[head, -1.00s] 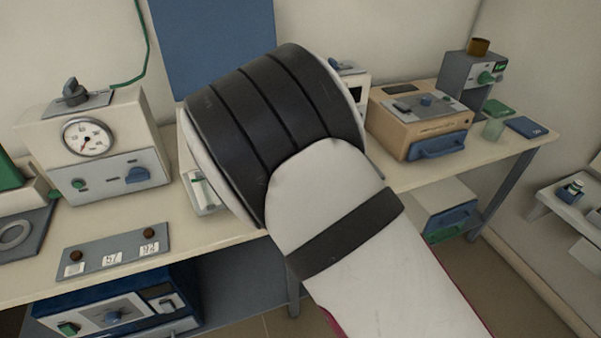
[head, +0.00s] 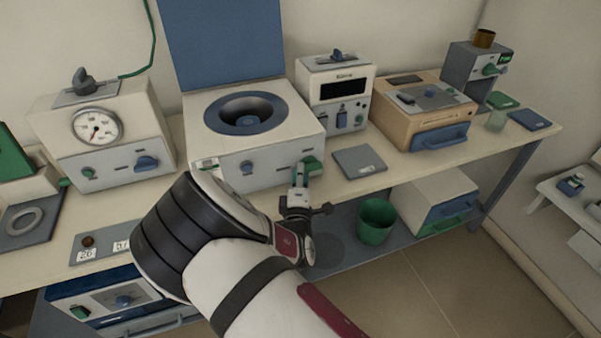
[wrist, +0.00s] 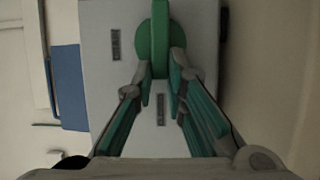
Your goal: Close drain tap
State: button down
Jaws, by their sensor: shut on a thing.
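The drain tap is a green knob (head: 313,164) at the lower right of the front of a white unit with a round bowl. In the wrist view, the green tap (wrist: 160,28) has a round base and a raised handle bar running up and down the picture. My gripper (head: 302,176) is in front of the unit. In the wrist view, its fingers (wrist: 162,72) are on both sides of the handle and shut on it. Two dark marks show on the white panel, one left of the tap and one below it between the fingers.
The bowl unit (head: 203,112) has a raised blue lid (head: 222,45). A white box with a dark display (head: 344,88) and a grey plate (head: 359,161) are to its right. A green bucket (head: 376,222) stands below the bench. A gauge unit (head: 66,140) is to the left.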

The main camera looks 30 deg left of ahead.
jog(key=shift+f, duration=0.1)
dwell(0.3)
jog(key=c, duration=1.6)
grip_release()
jog(key=v, duration=1.2)
